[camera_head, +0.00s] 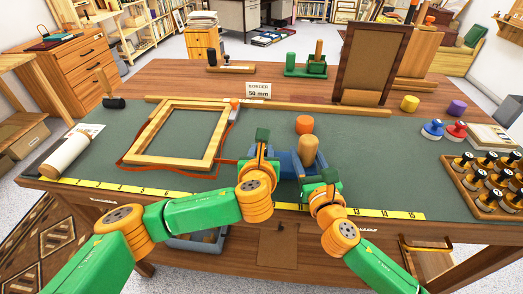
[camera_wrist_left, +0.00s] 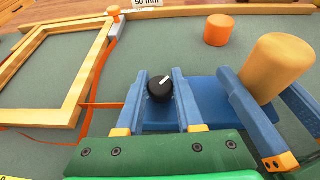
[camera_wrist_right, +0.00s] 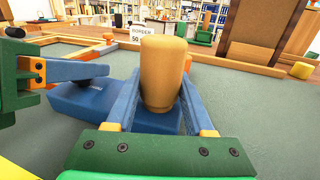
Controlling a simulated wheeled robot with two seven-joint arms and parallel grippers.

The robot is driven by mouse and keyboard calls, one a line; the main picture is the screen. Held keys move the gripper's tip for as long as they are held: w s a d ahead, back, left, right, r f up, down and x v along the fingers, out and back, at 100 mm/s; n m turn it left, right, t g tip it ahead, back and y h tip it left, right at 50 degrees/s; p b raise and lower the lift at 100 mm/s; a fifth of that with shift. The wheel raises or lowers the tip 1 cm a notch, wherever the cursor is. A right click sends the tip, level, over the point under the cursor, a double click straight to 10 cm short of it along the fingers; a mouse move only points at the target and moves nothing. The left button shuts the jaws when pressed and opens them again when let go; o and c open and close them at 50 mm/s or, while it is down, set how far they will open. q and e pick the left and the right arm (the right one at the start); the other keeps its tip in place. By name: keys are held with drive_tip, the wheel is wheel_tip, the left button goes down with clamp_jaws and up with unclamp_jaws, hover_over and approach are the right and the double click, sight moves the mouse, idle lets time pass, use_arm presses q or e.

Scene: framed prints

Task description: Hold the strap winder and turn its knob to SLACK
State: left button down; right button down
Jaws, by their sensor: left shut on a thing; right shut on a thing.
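The strap winder has a blue body (camera_head: 289,163), a black knob (camera_wrist_left: 160,88) with a white pointer line, and an upright tan wooden handle (camera_wrist_right: 162,75). My left gripper (camera_wrist_left: 162,78) has its blue fingers on either side of the knob, shut on it. The pointer line slants up and right in the left wrist view. No SLACK lettering is readable. My right gripper (camera_wrist_right: 152,95) is shut on the wooden handle. An orange strap (camera_wrist_left: 93,105) runs from the winder to the wooden frame (camera_head: 180,133) and along it. The knob is hidden in the head view.
An orange cylinder (camera_head: 304,124) stands just behind the winder. A sign reading BORDER 50 mm (camera_head: 258,90) stands further back. A yellow ruler (camera_head: 130,189) lies along the front edge. A rack of stamps (camera_head: 490,185) sits at right. The green mat is clear right of the winder.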

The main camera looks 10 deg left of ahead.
use_arm(q)
drive_tip(key=n+g+y, duration=0.1)
drive_tip(key=n+y, duration=0.3)
drive_tip(key=y, duration=0.1)
drive_tip(key=shift+n, duration=0.3)
drive_tip(key=shift+g+y, duration=0.3)
drive_tip(key=c, duration=0.5)
unclamp_jaws()
drive_tip(key=shift+c, duration=0.2)
wheel_tip(320, 180, up, 10)
